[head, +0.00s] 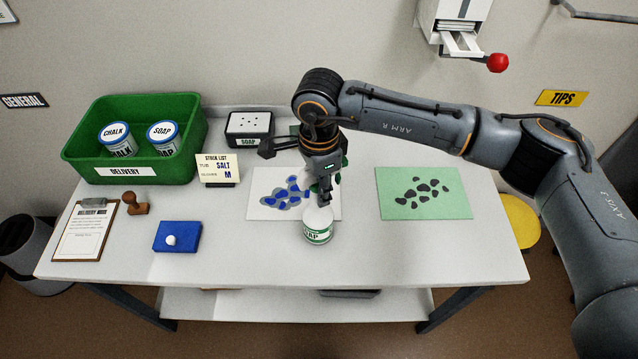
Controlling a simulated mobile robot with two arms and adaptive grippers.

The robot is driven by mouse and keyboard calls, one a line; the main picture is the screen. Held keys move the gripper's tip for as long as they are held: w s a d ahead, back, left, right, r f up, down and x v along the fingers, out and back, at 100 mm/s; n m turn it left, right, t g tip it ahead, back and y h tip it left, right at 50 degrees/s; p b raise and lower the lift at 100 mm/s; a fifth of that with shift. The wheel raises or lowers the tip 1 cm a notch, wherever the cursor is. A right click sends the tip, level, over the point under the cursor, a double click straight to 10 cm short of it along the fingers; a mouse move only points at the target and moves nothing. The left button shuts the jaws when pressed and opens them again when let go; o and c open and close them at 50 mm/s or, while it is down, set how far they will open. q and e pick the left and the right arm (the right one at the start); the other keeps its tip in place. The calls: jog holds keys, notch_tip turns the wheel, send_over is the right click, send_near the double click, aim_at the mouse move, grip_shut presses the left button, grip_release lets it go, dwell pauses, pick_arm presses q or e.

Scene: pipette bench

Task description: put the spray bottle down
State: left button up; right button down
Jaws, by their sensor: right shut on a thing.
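The spray bottle (318,232) is white with a green label that reads partly "AP". It is upright at the front middle of the table, near the front edge of a white sheet with blue and grey blotches. My right gripper (320,193) comes down from above and is shut on the top of the bottle. The fingers and wrist hide most of the bottle's head. I cannot tell whether its base touches the table. My left gripper is not in view.
A white sheet (262,210) lies behind the bottle; a green sheet (450,207) lies at right. At left are a green delivery tray (188,168) with two jars, a blue pad (190,240), a stamp (136,205) and a clipboard (70,245). The table's (420,255) front right is clear.

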jog(key=shift+f, duration=0.1)
jog(key=c, duration=1)
grip_release()
jog(key=shift+r, duration=0.3)
notch_tip(320, 180, up, 11)
jog(key=b, duration=0.3)
jog(key=shift+f, duration=0.15)
jog(key=shift+r+b, duration=0.3)
jog(key=shift+r, duration=0.25)
jog(key=shift+s+f, duration=0.1)
jog(key=shift+f, duration=0.05)
